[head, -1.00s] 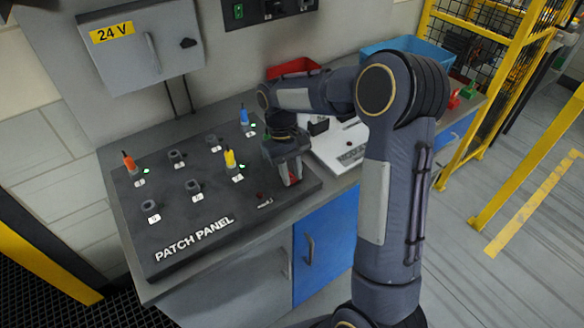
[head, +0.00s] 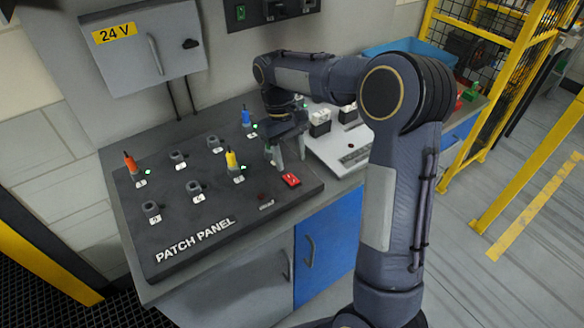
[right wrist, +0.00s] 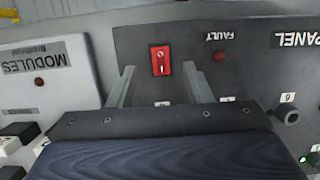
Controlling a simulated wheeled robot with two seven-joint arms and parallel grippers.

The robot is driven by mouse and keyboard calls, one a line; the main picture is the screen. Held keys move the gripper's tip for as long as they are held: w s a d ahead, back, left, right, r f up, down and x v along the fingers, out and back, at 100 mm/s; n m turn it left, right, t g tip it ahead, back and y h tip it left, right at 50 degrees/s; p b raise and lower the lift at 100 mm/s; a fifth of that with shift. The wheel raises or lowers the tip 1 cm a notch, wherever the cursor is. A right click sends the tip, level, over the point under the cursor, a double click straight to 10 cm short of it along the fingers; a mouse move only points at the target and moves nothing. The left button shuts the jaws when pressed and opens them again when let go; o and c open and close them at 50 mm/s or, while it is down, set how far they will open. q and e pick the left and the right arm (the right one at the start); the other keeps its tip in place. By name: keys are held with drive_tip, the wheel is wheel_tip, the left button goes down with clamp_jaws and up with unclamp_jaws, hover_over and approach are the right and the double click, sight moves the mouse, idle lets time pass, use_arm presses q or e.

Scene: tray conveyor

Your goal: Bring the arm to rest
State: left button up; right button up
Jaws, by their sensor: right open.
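My right gripper (head: 286,158) is open and empty over the right end of the dark patch panel (head: 180,247). Its two fingers also show in the right wrist view (right wrist: 160,72), spread apart. A red rocker switch (head: 291,179) sits on the panel just in front of the fingers; in the right wrist view the switch (right wrist: 161,60) shows between the fingertips, with no finger visibly touching it. My right arm is bent, its elbow high on the right. My left gripper is out of view.
The panel carries orange (head: 129,161), blue (head: 246,116) and yellow (head: 231,159) plugs and several sockets. A dark red fault lamp (right wrist: 218,56) is near the switch. A white modules board (head: 333,147) lies to the right. A grey 24 V cabinet (head: 145,55) hangs behind.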

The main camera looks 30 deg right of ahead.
drive_tip(key=shift+v, duration=1.1)
drive_tip(key=shift+s, duration=0.1)
drive_tip(key=s+a+r+t+y, duration=0.2)
drive_tip(key=s+r+t, duration=0.2)
drive_tip(key=s, duration=0.8)
drive_tip(key=s+a+f+m+t+y, duration=0.2)
drive_tip(key=s+a+f+t, duration=0.1)
drive_tip(key=s, duration=0.8)
drive_tip(key=shift+s+a+f+t, duration=0.25)
drive_tip(key=shift+a+t, duration=0.55)
drive_tip(key=shift+a, duration=0.35)
